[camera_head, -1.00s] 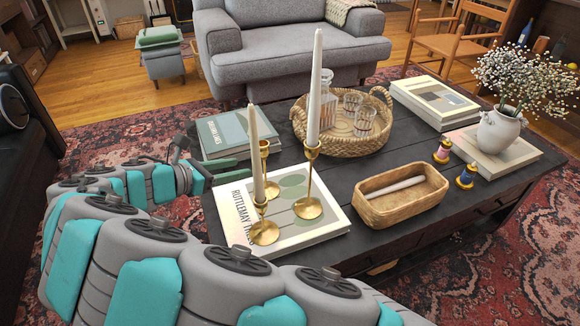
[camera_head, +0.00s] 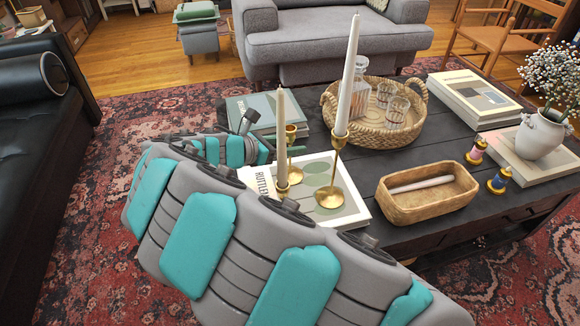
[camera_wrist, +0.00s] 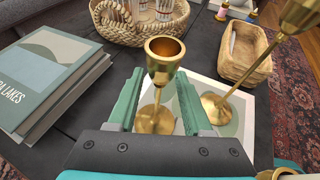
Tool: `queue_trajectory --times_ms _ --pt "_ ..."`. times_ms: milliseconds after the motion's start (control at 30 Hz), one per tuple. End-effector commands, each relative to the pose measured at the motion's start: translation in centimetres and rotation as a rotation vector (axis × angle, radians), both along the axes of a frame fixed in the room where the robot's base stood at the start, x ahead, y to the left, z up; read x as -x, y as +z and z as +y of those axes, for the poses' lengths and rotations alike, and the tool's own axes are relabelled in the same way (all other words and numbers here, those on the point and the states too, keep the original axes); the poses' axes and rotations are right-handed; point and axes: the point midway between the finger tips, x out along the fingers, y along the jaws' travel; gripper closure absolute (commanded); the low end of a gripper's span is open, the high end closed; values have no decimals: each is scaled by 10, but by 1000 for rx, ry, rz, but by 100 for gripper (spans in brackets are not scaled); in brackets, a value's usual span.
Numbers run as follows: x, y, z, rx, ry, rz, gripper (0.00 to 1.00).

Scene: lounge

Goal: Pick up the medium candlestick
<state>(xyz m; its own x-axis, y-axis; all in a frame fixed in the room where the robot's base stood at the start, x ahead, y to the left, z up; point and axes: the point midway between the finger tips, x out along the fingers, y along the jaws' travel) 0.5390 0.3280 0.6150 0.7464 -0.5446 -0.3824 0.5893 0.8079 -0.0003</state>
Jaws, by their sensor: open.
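Three brass candlesticks stand on a white-covered book (camera_head: 262,184). The empty one (camera_head: 291,135), of middle height, is at the back left; it also shows in the wrist view (camera_wrist: 159,100) as an upright stem with an open cup. My gripper (camera_wrist: 160,78) is open, with a green finger on each side of this candlestick; I see no clear contact. In the head view my gripper (camera_head: 289,145) is partly hidden by the candlesticks and candle. The tallest candlestick (camera_head: 338,150) holds a long white candle. The shortest (camera_head: 282,187) holds a shorter candle, its base hidden by my arm.
A stack of books (camera_head: 258,108) is beside my gripper at the back left. A woven tray (camera_head: 350,128) with a decanter and glasses is behind.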

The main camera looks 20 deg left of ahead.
Motion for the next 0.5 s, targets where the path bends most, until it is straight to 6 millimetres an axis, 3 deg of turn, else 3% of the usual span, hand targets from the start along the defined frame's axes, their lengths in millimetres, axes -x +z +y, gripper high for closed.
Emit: queue_trajectory --times_ms 133,500 --pt "0 0 0 0 1 0 52" --pt "0 0 1 0 1 0 94"
